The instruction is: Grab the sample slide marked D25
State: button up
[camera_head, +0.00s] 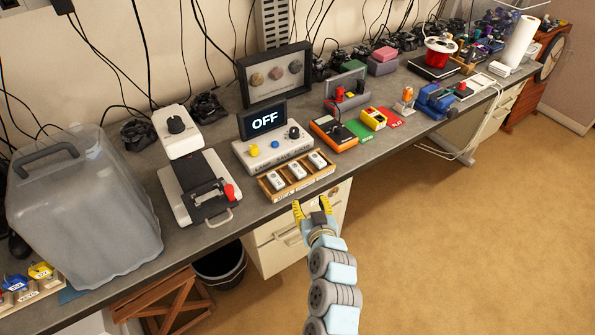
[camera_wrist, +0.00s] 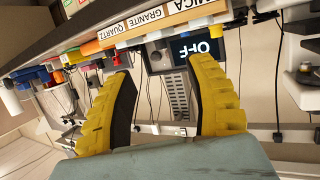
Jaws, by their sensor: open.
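A small wooden tray (camera_head: 268,193) stands at the bench's front edge and holds three white sample slides: a left one (camera_head: 277,181), a middle one (camera_head: 298,170) and a right one (camera_head: 318,160). Their markings are too small to read, so I cannot tell which is D25. My gripper (camera_head: 312,206) is open and empty, just in front of the bench edge near the tray's right end. In the wrist view, my open yellow fingers (camera_wrist: 160,72) have nothing between them. The tray's front (camera_wrist: 150,16) shows labels MICA, GRANITE and QUARTZ; the slides themselves are hidden there.
Behind the tray is a console (camera_head: 270,147) with an OFF screen (camera_head: 265,121). A microscope-like device (camera_head: 190,170) stands left, with a red-knobbed lever. An orange meter (camera_head: 334,134) sits right. Open floor (camera_head: 450,240) lies in front of the bench.

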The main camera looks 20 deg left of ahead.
jog(key=p, duration=0.1)
send_near(299, 170)
jog(key=x, duration=0.3)
jog(key=shift+w+a+f, duration=0.1)
jog(key=shift+a+f, duration=0.1)
jog(key=shift+f, duration=0.05)
jog(key=shift+w+a+f, duration=0.3)
jog(key=shift+w, duration=0.25)
jog(key=shift+a, duration=0.1)
jog(key=shift+w+a+p, duration=0.2)
jog(key=shift+w+a, duration=0.1)
jog(key=shift+w, duration=0.25)
jog(key=shift+w+a+p, duration=0.15)
jog(key=shift+w+a, duration=0.15)
jog(key=shift+w, duration=0.3)
jog(key=shift+x, duration=1)
jog(key=shift+w+a+f, duration=0.1)
jog(key=shift+w+f, duration=0.05)
jog(key=shift+w, duration=0.1)
